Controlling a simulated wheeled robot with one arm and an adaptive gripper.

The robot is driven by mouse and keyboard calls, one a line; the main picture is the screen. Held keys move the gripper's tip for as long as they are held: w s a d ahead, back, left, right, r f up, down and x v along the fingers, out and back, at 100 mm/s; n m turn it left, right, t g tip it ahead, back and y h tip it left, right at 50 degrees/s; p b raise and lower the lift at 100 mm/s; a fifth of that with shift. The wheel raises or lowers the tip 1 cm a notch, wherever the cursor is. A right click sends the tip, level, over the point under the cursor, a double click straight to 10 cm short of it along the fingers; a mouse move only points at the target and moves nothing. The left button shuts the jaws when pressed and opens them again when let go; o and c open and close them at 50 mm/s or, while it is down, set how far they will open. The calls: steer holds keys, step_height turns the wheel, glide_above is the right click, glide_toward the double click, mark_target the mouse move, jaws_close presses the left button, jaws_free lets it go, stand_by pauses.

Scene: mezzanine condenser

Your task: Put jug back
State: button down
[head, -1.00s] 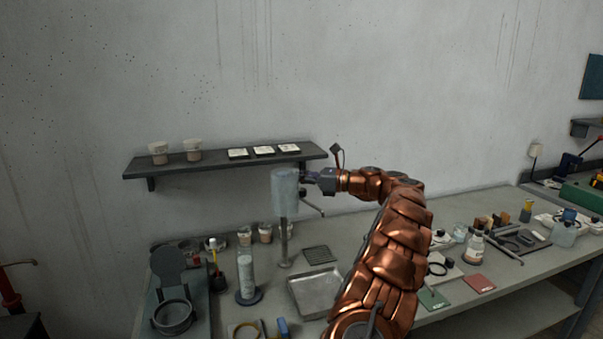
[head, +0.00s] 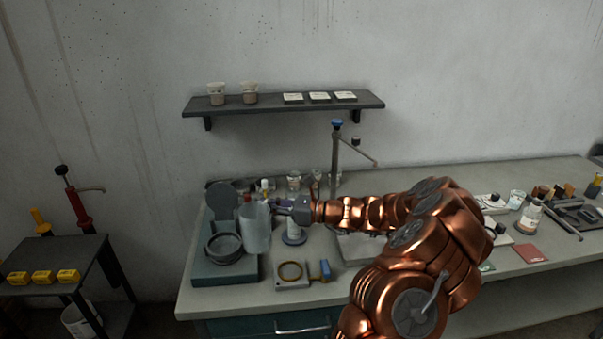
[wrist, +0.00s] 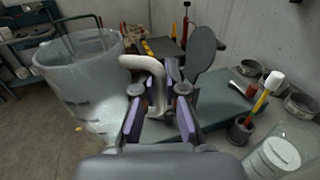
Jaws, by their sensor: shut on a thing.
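The jug (head: 257,232) is a translucent pale vessel, held upright over the left end of the bench. My gripper (head: 288,207) is at its right side. In the wrist view the jug (wrist: 80,85) is at the left, with its pale curved handle (wrist: 140,63) between the fingers of my gripper (wrist: 158,115), shut on it. In the head view the jug overlaps the right edge of a dark round holder (head: 222,247) with a raised round lid (head: 221,198). I cannot tell whether the jug touches anything below it.
The holder stands on a teal-grey base (head: 215,273). A ring on a pale plate (head: 290,274) lies to its right. A shelf (head: 285,106) is above. A tall tap (head: 336,150) stands behind my arm. A pen cup (wrist: 240,130) is at right in the wrist view.

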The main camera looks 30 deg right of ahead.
steer(key=a+f+n+g+y, duration=0.1)
steer(key=a+f, duration=0.5)
steer(key=a, duration=0.5)
steer(key=shift+s+f, duration=0.35)
steer(key=shift+r, duration=0.15)
steer(key=shift+f, duration=0.3)
